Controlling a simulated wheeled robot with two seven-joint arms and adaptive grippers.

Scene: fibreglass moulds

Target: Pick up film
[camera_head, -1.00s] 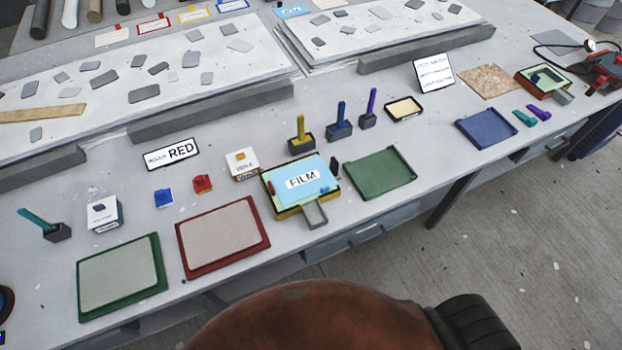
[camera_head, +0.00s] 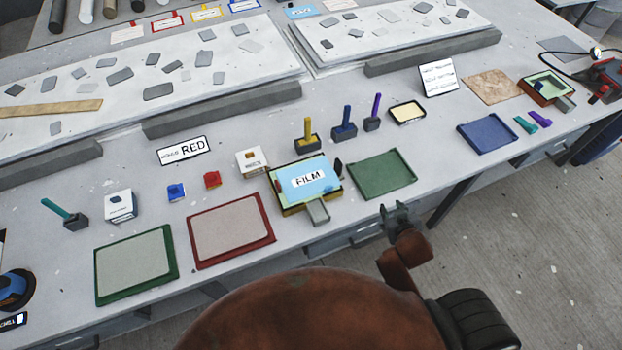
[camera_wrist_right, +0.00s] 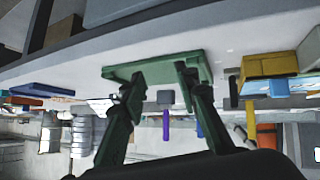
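The film is a light blue sheet labelled FILM (camera_head: 300,190), lying in a yellow and dark-edged box (camera_head: 292,208) near the table's front edge. A grey tab sticks out from the box's front. My right gripper (camera_head: 402,212) is at the table's front edge, to the right of the film and just in front of a green tray. In the right wrist view my right gripper (camera_wrist_right: 160,82) has its two fingers apart with nothing between them. The yellow box (camera_wrist_right: 268,68) shows at the right there, the film partly visible beside it. My left gripper is out of view.
The green tray (camera_head: 383,176) lies right of the film box. A red-framed panel (camera_head: 230,232) and a green-framed panel (camera_head: 135,268) lie to its left. Upright yellow (camera_head: 307,130), blue and purple handled tools stand behind. A blue tray (camera_head: 487,134) lies farther right.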

